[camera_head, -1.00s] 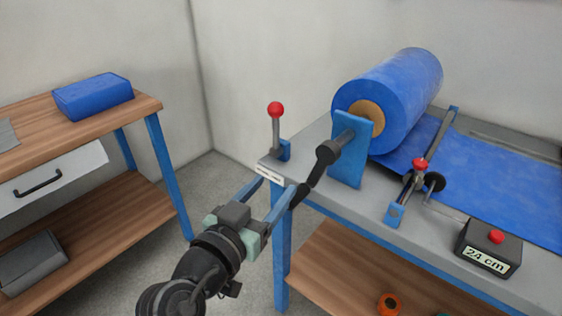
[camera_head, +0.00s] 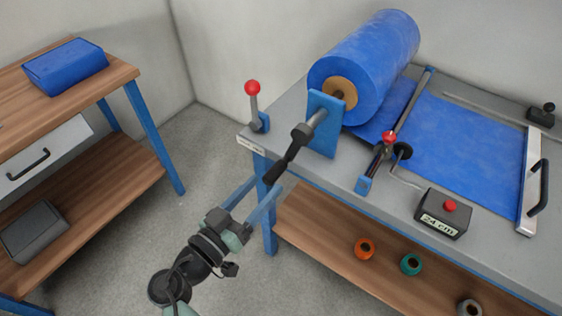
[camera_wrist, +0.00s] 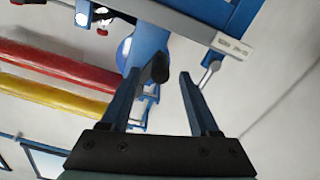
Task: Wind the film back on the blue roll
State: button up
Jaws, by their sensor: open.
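The blue roll (camera_head: 372,62) lies on its stand at the bench's back left. Its blue film (camera_head: 465,150) runs out flat to the right. A black crank (camera_head: 290,153) hangs down and left from the roll's shaft beside the blue stand plate (camera_head: 325,124). My gripper (camera_head: 267,184) is open. Its fingertips are close to the crank's dark handle, which shows between them in the head view. In the wrist view, the dark handle end (camera_wrist: 160,67) is beside the left fingertip of my gripper (camera_wrist: 160,74). Whether they touch is unclear.
A red-knobbed lever (camera_head: 253,98) stands at the bench's left corner. A blue bar with a red knob (camera_head: 390,138) crosses the film. A box reading 24 cm (camera_head: 443,213) sits at the front. A wooden side table (camera_head: 110,75) stands left, with clear floor between.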

aim_at(279, 167)
jog(key=x, duration=0.7)
jog(key=shift+w+d, duration=0.1)
jog(key=shift+w, duration=0.05)
grip_shut()
jog(key=shift+a, duration=0.2)
dwell(1.0)
